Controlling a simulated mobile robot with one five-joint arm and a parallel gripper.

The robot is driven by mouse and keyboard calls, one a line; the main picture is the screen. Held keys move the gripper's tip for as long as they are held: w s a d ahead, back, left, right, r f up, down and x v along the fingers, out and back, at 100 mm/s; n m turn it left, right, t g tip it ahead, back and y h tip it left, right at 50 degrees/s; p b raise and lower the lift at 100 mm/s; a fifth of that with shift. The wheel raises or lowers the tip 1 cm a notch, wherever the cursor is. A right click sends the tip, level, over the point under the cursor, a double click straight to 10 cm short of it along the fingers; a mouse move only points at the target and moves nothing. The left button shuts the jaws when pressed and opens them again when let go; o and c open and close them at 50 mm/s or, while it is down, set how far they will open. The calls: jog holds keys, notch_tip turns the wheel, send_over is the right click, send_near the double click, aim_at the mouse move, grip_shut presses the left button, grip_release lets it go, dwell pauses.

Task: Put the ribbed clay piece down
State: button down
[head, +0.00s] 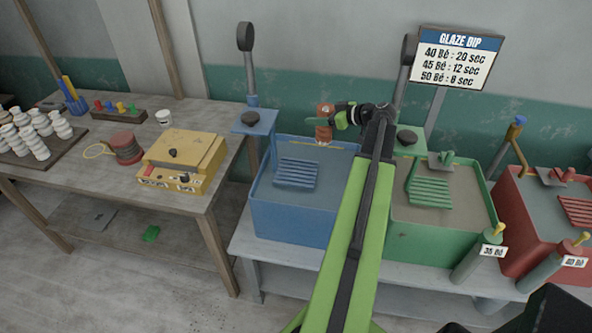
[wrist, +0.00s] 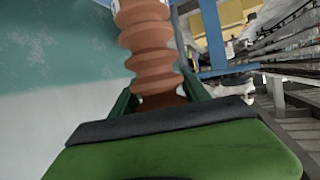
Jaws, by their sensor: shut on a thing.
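The ribbed clay piece (wrist: 147,45) is reddish brown with stacked rounded ridges. It stands roughly upright between my gripper's fingers in the wrist view, and its top is cut off by the frame. In the head view the clay piece (head: 324,124) appears small, above the back edge of the blue tank (head: 300,222). My gripper (head: 325,121) is shut on it at the end of my green arm. Whether the piece touches anything below cannot be told.
The blue tank holds a slatted rack (head: 296,173). A green tank (head: 440,240) and a red tank (head: 545,235) stand to the right. A wooden table (head: 110,180) at left carries a yellow box (head: 183,160), white ribbed pieces on a board (head: 72,150) and a cup (head: 164,118).

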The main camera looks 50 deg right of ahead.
jog(key=shift+s+d+r, duration=0.15)
jog(key=shift+d, duration=0.3)
jog(key=w+a+f+b, duration=0.1)
jog(key=a+f+b, duration=0.2)
jog(key=f+b, duration=0.1)
jog(key=w+a+f+b, duration=0.1)
jog(key=a+f+b, duration=0.2)
jog(key=a, duration=0.1)
jog(key=w+a+f+b, duration=0.2)
jog(key=a+f+b, duration=0.2)
jog(key=shift+f+b, duration=0.3)
jog(key=shift+r, duration=0.25)
jog(key=shift+f, duration=0.2)
jog(key=c, duration=0.5)
grip_release()
jog(key=shift+r, duration=0.15)
